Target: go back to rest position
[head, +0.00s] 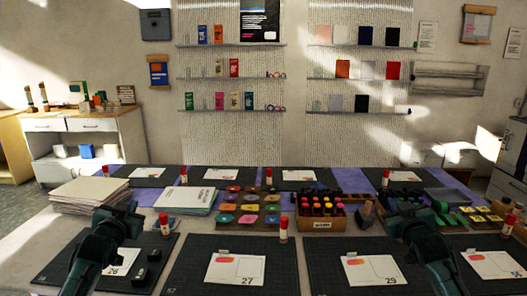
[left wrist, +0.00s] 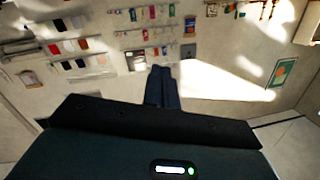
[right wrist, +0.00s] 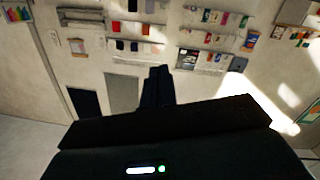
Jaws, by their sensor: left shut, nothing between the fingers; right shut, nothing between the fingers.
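My left gripper shows in the left wrist view (left wrist: 161,72) as two dark fingers pressed together with nothing between them. My right gripper looks the same in the right wrist view (right wrist: 160,72), shut and empty. Both wrist views look toward the wall shelves, not down at the table. In the head view both dark arms rise over the near side of the table, the left one over the mat with card 26 and the right one between card 29 (head: 369,270) and the card to its right. The fingers are hard to make out there.
The table holds black mats with cards, including card 27 (head: 235,268). A paper stack (head: 90,194) lies at left. Round colour pads (head: 249,208), a wooden bottle crate (head: 322,224) and a tray of green and yellow pieces stand further back. Red-capped glue sticks (head: 283,230) stand between.

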